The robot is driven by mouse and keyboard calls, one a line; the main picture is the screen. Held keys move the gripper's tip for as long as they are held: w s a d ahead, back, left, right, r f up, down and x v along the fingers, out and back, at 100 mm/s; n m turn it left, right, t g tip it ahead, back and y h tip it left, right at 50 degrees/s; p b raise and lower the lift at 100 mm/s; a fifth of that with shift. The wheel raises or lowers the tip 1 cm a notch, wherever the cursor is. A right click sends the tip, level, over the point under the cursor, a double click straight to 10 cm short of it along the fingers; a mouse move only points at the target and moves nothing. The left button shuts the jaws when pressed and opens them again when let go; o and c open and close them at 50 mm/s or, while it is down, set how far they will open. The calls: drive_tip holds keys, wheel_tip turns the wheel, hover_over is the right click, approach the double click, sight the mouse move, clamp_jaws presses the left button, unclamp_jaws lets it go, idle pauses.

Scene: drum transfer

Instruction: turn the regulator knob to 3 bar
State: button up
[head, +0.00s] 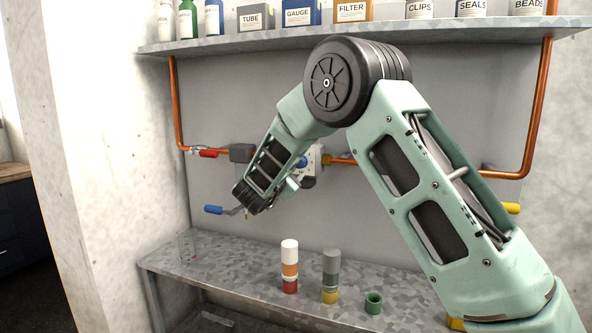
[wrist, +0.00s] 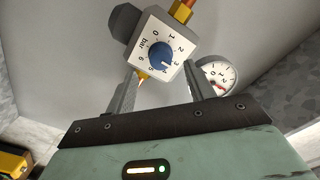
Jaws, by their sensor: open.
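The regulator is a white square dial plate (wrist: 176,33) with printed numbers and the word bar, with a round blue knob (wrist: 161,56) at its middle. A small white mark shows on the knob, toward the lower right in the wrist view; I cannot read its exact setting. In the wrist view my gripper (wrist: 158,76) is open, its two fingers apart, with the knob beyond and between their tips. I see no clear contact. In the head view the regulator (head: 314,157) is partly hidden behind my arm, and the knob (head: 302,162) shows only in part.
A round gauge (wrist: 216,74) with a red needle sits close beside the right finger. Copper pipe (head: 342,161), a red-handled valve (head: 208,153) and a blue lever (head: 214,210) line the wall. Several cups (head: 290,265) stand on the metal bench (head: 220,255); a stocked shelf (head: 230,44) hangs above.

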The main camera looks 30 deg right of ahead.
drive_tip(key=b+v, duration=0.1)
drive_tip(key=v, duration=1)
drive_tip(key=shift+s+a+b, duration=0.25)
drive_tip(key=shift+b, duration=0.05)
